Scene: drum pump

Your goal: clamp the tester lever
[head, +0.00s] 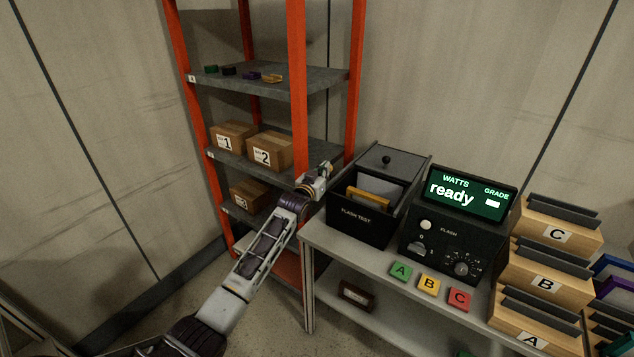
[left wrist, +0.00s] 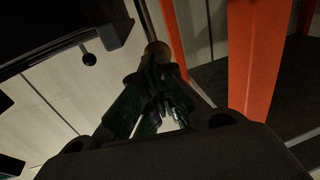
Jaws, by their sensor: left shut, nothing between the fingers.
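The black flash test box (head: 357,221) stands on the grey bench, with a black knob (head: 386,160) on its sliding top and a tan-edged panel (head: 380,190) inside. My left gripper (head: 324,172) is at the box's left side, shut and empty. In the left wrist view its fingers (left wrist: 158,75) come together just below a small tan round end (left wrist: 158,48). I cannot tell whether this is the lever's end or whether the fingers touch it. No lever shows clearly. My right gripper is out of view.
An orange-post shelf (head: 300,80) with boxes stands close behind my left gripper. The tester console (head: 455,235) reads "ready". Green, yellow and red buttons (head: 429,286) line the bench front. Wooden trays A, B, C (head: 545,285) stand at right.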

